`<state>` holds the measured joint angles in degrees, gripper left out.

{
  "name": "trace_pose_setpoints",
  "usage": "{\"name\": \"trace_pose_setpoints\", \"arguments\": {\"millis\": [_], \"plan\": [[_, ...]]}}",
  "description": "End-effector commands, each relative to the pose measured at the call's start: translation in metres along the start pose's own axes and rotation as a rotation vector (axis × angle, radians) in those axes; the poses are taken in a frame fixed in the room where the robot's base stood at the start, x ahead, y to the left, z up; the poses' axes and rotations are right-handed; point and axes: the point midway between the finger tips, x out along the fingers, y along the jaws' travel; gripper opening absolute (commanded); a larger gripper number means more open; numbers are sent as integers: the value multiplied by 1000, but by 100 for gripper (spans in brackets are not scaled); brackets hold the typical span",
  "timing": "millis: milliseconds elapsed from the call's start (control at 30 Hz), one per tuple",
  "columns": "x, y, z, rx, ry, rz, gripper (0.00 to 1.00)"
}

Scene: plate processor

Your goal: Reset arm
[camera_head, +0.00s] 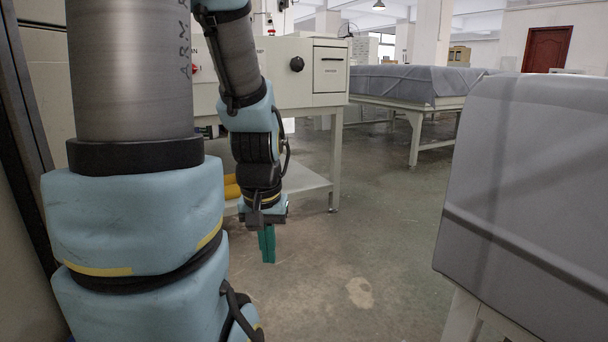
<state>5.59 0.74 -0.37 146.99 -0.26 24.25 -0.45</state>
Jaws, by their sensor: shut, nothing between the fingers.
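My arm comes down from the upper left of the head view, with blue and grey links filling the left side. My gripper (267,245) hangs below the wrist and points down at the floor. Its green fingers are together, with nothing held between them. The gripper is in open air in front of the cream machine's lower shelf and does not touch anything that I can see.
A cream machine (318,103) with a dark knob stands behind my arm. A grey-covered table (540,180) is close on the right, and another covered table (410,83) stands farther back. The concrete floor (370,240) between them is clear.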

Motion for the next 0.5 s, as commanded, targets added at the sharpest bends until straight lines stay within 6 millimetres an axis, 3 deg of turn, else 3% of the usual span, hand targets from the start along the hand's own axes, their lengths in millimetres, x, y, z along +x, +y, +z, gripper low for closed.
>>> {"name": "trace_pose_setpoints", "arguments": {"millis": [33,267,500], "plan": [[-20,1,-4,4,-1,1,0],[-67,2,-11,6,-1,1,0],[-141,2,-22,7,-1,1,0]]}}
